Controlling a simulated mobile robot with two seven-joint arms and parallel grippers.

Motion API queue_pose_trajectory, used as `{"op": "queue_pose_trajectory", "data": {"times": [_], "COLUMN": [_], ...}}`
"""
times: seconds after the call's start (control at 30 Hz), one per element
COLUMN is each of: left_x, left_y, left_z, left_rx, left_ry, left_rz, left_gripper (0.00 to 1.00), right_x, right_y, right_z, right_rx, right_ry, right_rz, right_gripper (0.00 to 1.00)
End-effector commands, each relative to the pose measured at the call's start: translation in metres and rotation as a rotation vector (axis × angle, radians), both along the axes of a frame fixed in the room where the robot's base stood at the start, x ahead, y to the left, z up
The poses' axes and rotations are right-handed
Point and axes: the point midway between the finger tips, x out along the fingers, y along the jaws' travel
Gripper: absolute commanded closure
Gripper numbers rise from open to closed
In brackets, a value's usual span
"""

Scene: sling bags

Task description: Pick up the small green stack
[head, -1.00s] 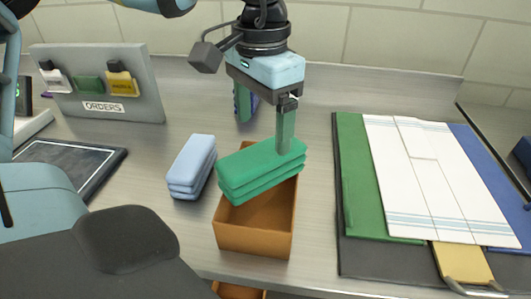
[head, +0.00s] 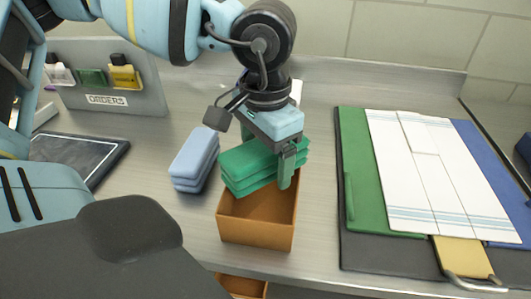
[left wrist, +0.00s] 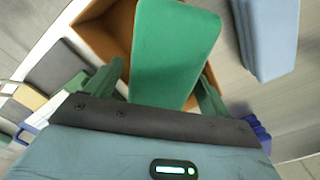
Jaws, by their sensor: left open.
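The small green stack (head: 243,168) of folded cloths lies across the open top of an orange-brown box (head: 256,228). Its far right part is hidden by my left gripper. My left gripper (head: 270,165) is over the stack, with one finger in front of its near right side; the other finger is hidden in the head view. In the left wrist view, the green stack (left wrist: 172,45) lies between the two open green fingers of my gripper (left wrist: 162,75), with gaps at both sides. My right gripper is not in view.
A light blue stack (head: 195,160) stands just left of the box. A dark board with green (head: 370,190), white (head: 425,170) and blue folded cloths lies right. A grey ORDERS holder (head: 140,90) and dark tablet (head: 75,160) are at left.

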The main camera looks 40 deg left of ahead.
Motion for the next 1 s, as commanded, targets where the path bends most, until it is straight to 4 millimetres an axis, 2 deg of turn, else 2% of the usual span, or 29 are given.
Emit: {"op": "queue_pose_trajectory", "data": {"times": [0.23, 0.67, 1.0], "left_x": [0.0001, 0.0004, 0.0008], "left_y": [0.0, -0.0001, -0.0002], "left_z": [-0.0017, -0.001, 0.0037], "left_rx": [0.0, 0.0, 0.0], "left_ry": [-0.001, -0.002, -0.004], "left_rz": [0.0, 0.0, 0.001], "left_gripper": [0.18, 0.74, 0.75], "right_x": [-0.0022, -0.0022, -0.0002], "right_y": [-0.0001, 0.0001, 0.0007], "right_z": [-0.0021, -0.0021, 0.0], "right_rx": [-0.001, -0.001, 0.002], "right_ry": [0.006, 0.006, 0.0], "right_rz": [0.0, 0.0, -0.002], "right_gripper": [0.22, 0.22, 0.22]}}
